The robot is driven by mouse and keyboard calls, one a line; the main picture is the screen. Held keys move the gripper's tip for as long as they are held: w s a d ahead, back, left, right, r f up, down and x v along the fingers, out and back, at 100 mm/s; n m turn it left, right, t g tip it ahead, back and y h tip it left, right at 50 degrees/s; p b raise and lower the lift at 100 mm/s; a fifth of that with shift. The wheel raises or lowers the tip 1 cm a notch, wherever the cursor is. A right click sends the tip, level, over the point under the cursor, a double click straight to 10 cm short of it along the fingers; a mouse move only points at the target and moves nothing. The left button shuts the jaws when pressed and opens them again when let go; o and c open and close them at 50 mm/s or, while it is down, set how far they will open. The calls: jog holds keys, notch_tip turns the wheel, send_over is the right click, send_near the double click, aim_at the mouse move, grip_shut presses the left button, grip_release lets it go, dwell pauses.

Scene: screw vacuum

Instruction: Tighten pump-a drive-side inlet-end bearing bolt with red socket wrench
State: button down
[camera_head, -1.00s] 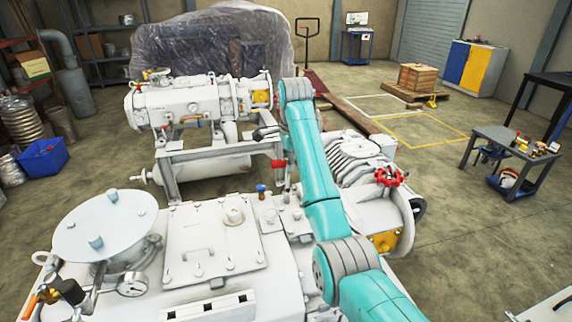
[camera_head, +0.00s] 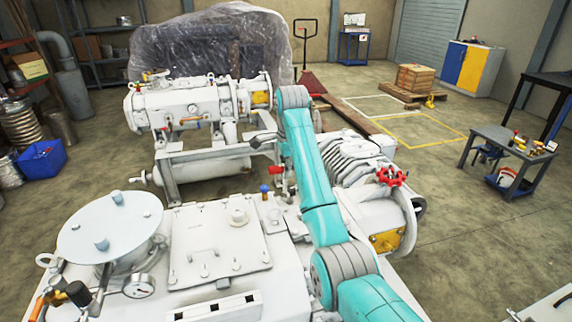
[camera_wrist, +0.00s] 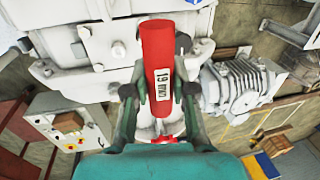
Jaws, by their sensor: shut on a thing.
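In the wrist view my gripper (camera_wrist: 159,92) is shut on the red socket wrench (camera_wrist: 157,50), whose red body carries a white "19 mm" label. The red body reaches up the picture past the fingertips, over pale pump casing. In the head view the gripper is mostly hidden behind my teal arm; a small red part (camera_head: 276,170) beside the arm looks like the wrench. A white pump (camera_head: 190,102) on a frame stands behind, and a ribbed machine (camera_head: 352,165) stands right of my arm. I cannot make out the bearing bolt or whether the wrench touches one.
A large white housing (camera_head: 215,250) with a round lid (camera_head: 110,228) and gauge fills the foreground. A red handwheel (camera_head: 391,176) sits on the right machine. A grey cart (camera_head: 510,142) with tools stands right. The floor between is clear. A plastic-wrapped machine (camera_head: 215,45) stands behind.

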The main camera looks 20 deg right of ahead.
aim_at(286, 183)
jog(key=shift+f, duration=1.85)
jog(key=shift+f, duration=0.65)
jog(key=shift+m, duration=0.4)
jog(key=shift+s+f+m+h, duration=0.1)
jog(key=shift+m+h, duration=0.15)
jog(key=shift+m, duration=1)
jog(key=shift+s+f+m+h, duration=0.1)
jog(key=shift+m+h, duration=0.15)
jog(key=shift+m, duration=1)
jog(key=shift+s+a+f+m+g+h, duration=0.1)
jog(key=shift+m+g+h, duration=0.15)
jog(key=shift+m, duration=1)
jog(key=shift+s+a+m+g+h, duration=0.15)
jog(key=shift+m+g, duration=0.1)
jog(key=shift+m, duration=1)
jog(key=shift+w+d, duration=0.1)
jog(key=shift+d, duration=0.05)
jog(key=shift+n, duration=0.7)
jog(key=shift+w, duration=0.1)
jog(key=shift+r, duration=2.75)
